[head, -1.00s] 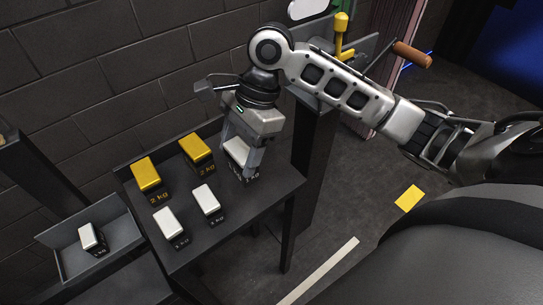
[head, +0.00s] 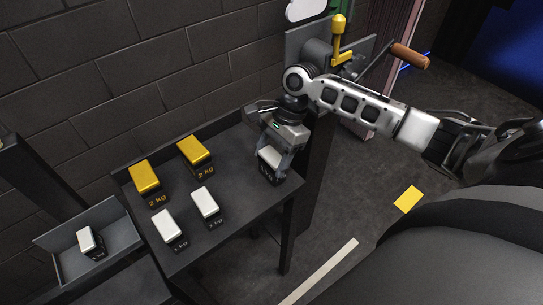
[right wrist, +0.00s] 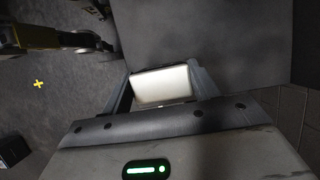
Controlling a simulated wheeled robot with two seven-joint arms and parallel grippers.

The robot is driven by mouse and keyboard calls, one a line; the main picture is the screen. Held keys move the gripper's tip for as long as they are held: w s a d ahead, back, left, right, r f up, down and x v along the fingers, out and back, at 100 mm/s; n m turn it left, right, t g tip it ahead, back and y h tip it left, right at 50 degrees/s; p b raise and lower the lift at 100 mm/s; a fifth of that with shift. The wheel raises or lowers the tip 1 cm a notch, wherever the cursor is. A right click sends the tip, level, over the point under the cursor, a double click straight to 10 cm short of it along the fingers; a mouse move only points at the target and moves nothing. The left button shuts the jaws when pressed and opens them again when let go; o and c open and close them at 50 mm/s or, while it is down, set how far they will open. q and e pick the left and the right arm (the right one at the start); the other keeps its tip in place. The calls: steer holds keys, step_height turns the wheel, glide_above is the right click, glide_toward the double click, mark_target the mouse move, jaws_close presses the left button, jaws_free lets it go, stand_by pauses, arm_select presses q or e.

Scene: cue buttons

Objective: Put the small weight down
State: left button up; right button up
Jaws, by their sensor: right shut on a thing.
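My right gripper (head: 273,166) is shut on a small weight (head: 269,157) with a white top and dark sides. It is at the right end of the dark table (head: 235,237); I cannot tell whether the weight touches the tabletop. In the right wrist view the weight's pale face (right wrist: 162,85) shows between the two fingers. Two other white-topped weights, a left one (head: 167,224) and a right one (head: 205,202), stand at the table's front. My left gripper is not in view.
Two yellow-topped weights marked 2 kg, one at left (head: 143,177) and one further back (head: 193,151), stand on the table. A grey tray (head: 65,262) at the lower left holds another white-topped weight (head: 87,240). A crank with a brown handle (head: 410,56) is behind my right arm.

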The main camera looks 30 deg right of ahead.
steer(key=shift+w+f, duration=0.1)
steer(key=shift+f, duration=0.05)
steer(key=o, duration=1.8)
steer(key=shift+f, duration=0.25)
steer(key=shift+c, duration=0.2)
steer(key=v, duration=0.7)
steer(key=shift+r, duration=0.45)
